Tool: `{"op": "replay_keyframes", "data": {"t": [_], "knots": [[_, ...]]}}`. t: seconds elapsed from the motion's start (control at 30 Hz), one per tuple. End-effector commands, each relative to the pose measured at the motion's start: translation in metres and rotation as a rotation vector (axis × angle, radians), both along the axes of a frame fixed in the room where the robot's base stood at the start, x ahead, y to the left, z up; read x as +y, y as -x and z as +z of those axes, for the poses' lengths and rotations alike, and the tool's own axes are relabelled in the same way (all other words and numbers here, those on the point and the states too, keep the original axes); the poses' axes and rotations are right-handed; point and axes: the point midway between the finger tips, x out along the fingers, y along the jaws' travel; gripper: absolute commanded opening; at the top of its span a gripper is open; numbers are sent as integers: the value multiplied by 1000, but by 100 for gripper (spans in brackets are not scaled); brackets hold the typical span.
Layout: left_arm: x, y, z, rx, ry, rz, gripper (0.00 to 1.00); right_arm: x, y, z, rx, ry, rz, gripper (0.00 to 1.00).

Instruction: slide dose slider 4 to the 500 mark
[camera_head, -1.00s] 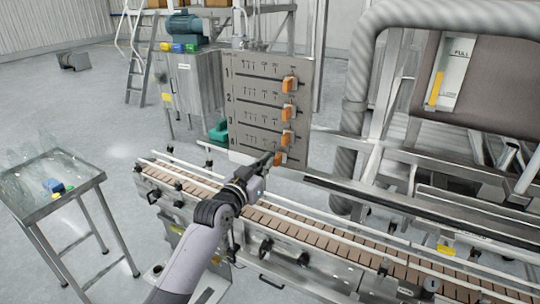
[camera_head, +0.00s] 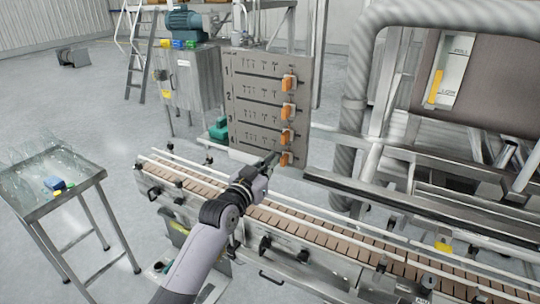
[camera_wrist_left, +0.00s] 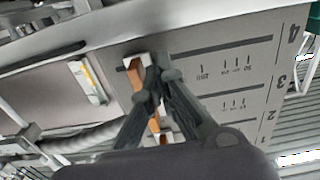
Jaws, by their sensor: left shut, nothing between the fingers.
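The grey dose panel (camera_head: 258,118) has several numbered slots with orange sliders at their right ends. Dose slider 4 (camera_head: 286,160) is the lowest, roughly in line with the sliders above it. In the left wrist view the panel is turned, and slider 4's orange knob (camera_wrist_left: 138,78) is left of the fingertips. My left gripper (camera_head: 273,158) is shut and empty, on the knob's scale side, right up against it or nearly so. Its fingers hide part of slot 4 and its scale; I cannot read the 500 mark. My right gripper is not in view.
A conveyor (camera_head: 300,225) with guide rails runs below the panel. A thick grey pipe (camera_head: 352,130) stands right of it. A small metal table (camera_head: 45,203) with clear items is at the left. A second slider's knob (camera_wrist_left: 154,124) lies close beside the fingers.

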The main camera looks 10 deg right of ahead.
Motion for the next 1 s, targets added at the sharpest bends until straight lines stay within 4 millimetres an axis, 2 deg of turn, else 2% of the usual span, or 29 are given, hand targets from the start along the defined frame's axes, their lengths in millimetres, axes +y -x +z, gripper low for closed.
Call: {"op": "replay_keyframes", "data": {"t": [0.2, 0.37, 1.0], "knots": [[7, -5, -1, -1, -1, 0, 0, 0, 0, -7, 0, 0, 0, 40], [10, -5, 0, 0, -1, 0, 0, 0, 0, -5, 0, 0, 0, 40], [47, 46, 2, 2, -1, 1, 0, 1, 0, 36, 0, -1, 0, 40]]}}
